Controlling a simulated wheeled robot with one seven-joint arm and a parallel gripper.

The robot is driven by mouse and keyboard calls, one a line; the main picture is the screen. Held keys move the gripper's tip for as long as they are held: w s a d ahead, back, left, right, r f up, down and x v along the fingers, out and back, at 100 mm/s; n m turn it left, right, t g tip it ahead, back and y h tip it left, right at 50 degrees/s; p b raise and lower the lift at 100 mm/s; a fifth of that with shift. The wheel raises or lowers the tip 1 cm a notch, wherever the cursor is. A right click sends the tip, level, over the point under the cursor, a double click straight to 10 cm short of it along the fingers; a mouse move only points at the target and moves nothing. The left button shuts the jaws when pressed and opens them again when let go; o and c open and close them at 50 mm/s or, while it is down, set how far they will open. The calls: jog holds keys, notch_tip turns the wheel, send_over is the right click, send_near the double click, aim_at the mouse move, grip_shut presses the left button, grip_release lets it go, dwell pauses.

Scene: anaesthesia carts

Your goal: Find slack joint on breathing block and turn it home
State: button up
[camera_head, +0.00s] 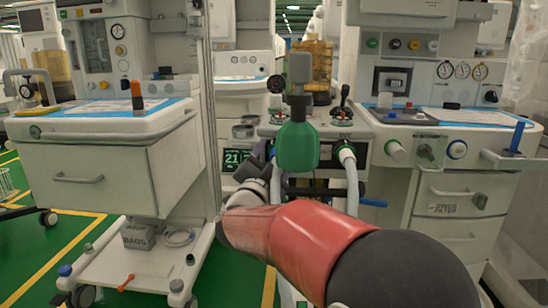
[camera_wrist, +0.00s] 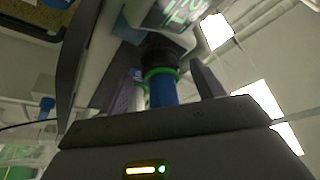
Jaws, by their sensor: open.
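The breathing block (camera_head: 325,130) is the pale unit at the centre of the head view, with a green canister (camera_head: 297,147) in front. My gripper (camera_head: 260,163) is below the block's left side, partly hidden by my arm. In the wrist view my gripper (camera_wrist: 162,92) is open, its fingers on either side of a blue connector (camera_wrist: 162,90) with a green ring (camera_wrist: 160,72) under a dark collar. I cannot tell whether the fingers touch it. No slack joint can be made out.
A drawer cart (camera_head: 110,170) stands left, with a low shelf near the floor. Another cart (camera_head: 440,190) stands right, with a blue-handled side tray. A green display (camera_head: 237,158) is just left of my gripper. Green floor shows at lower left.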

jog(key=shift+w+d+r, duration=0.1)
jog(key=shift+w, duration=0.2)
jog(key=c, duration=1)
